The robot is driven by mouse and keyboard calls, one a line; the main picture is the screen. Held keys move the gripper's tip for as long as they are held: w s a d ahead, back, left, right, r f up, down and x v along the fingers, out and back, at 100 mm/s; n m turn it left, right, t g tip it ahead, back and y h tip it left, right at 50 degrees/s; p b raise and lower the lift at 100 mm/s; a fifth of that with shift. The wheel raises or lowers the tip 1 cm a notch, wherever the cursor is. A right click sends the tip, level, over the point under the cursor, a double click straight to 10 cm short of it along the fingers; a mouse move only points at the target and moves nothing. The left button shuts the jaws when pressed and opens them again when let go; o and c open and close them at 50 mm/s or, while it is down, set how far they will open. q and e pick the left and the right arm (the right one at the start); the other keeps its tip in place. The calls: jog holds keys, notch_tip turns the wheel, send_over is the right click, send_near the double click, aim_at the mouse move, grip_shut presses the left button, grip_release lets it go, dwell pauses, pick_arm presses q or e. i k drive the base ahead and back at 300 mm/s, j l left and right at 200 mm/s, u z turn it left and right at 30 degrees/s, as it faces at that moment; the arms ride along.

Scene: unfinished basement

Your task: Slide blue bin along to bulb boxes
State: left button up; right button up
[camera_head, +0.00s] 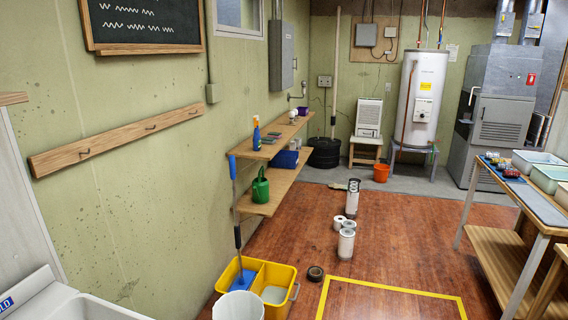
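Neither of my grippers is in view. No thing is clearly a blue bin. Several pale open bins stand in a row on the workbench (538,203) at the right: a far one with a greenish-white inside (537,156), a pale green one (548,177) in the middle, and a near one (563,195) cut by the frame edge. A small blue item (284,159) lies on the lower wall shelf; I cannot tell if it is a bin. Small dark and red items (502,166) lie on the bench left of the bins. I cannot tell whether they are bulb boxes.
A yellow mop bucket (279,276) with a blue mop (236,220) stands on the floor by the left wall. Several white canisters (346,244) and a dark tape roll (316,273) are mid-floor. Yellow tape (392,288) marks clear floor before the bench.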

aim_at(285, 159)
jog(key=i+l+z, duration=0.1)
jog(key=i+l, duration=0.2)
jog(key=l, duration=0.2)
jog(key=i+l+z, duration=0.1)
jog(key=i+l, duration=0.2)
jog(key=l, duration=0.15)
jog(key=i+z, duration=0.5)
jog(key=i, duration=1.6)
jog(key=i+l, duration=0.1)
jog(key=i, duration=1)
jog(key=i+u, duration=0.1)
jog(key=i, duration=0.95)
jog(key=i+u, duration=0.15)
jog(key=i, duration=0.35)
jog(key=i+l+u, duration=0.2)
jog(key=i, duration=0.3)
jog(key=i+u, duration=0.15)
jog(key=i, duration=0.35)
jog(key=i+l+u, duration=0.2)
jog(key=i, duration=0.25)
jog(key=i+u, duration=0.7)
jog(key=l, duration=0.05)
